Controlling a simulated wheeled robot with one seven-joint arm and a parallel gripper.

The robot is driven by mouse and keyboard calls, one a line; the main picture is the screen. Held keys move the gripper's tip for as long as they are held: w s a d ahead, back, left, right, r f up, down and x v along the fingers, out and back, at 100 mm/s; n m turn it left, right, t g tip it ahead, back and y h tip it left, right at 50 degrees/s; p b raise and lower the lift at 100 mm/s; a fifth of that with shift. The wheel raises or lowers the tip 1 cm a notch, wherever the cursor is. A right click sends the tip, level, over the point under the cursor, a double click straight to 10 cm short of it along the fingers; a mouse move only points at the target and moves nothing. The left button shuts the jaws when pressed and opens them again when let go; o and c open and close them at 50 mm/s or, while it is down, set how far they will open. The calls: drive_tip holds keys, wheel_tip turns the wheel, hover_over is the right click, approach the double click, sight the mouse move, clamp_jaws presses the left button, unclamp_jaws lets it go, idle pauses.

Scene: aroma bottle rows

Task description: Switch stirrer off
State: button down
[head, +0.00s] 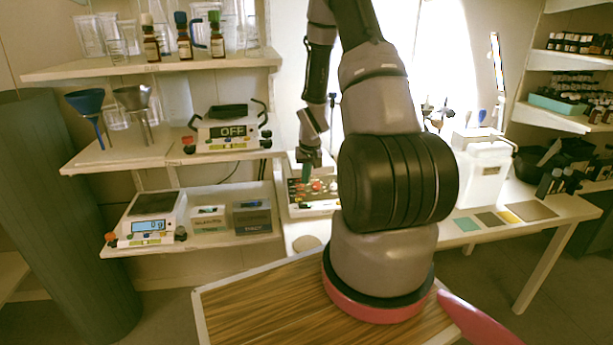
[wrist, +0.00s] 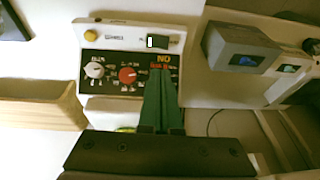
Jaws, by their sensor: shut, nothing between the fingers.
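A white device with a black control panel (wrist: 112,72), seemingly the stirrer, carries a white knob (wrist: 94,70), a red knob (wrist: 128,75) and orange and red lettering (wrist: 163,58) at the panel's right. In the head view the device (head: 315,207) stands on the bench, partly hidden by my arm. My gripper (wrist: 161,72) has its green fingers shut together and empty. The fingertips are over the panel's right part, just below the lettering and right of the red knob. I cannot tell whether they touch it. My gripper also shows over the device in the head view (head: 306,178).
Another device reading OFF (head: 233,131) stands on the middle shelf. A scale (head: 150,218) and small boxes (head: 252,216) are on the lower shelf at left. Brown bottles (head: 184,42) line the top shelf. A white container (head: 484,172) stands on the bench at right.

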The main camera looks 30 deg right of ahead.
sight(301, 204)
drive_tip(key=x, duration=0.6)
drive_tip(key=s+x, duration=0.1)
drive_tip(key=x, duration=0.2)
drive_tip(key=shift+w+a+f, duration=0.1)
drive_tip(key=shift+a+f, duration=0.1)
drive_tip(key=shift+a, duration=0.1)
drive_tip(key=shift+f, duration=0.35)
drive_tip(key=shift+a, duration=0.1)
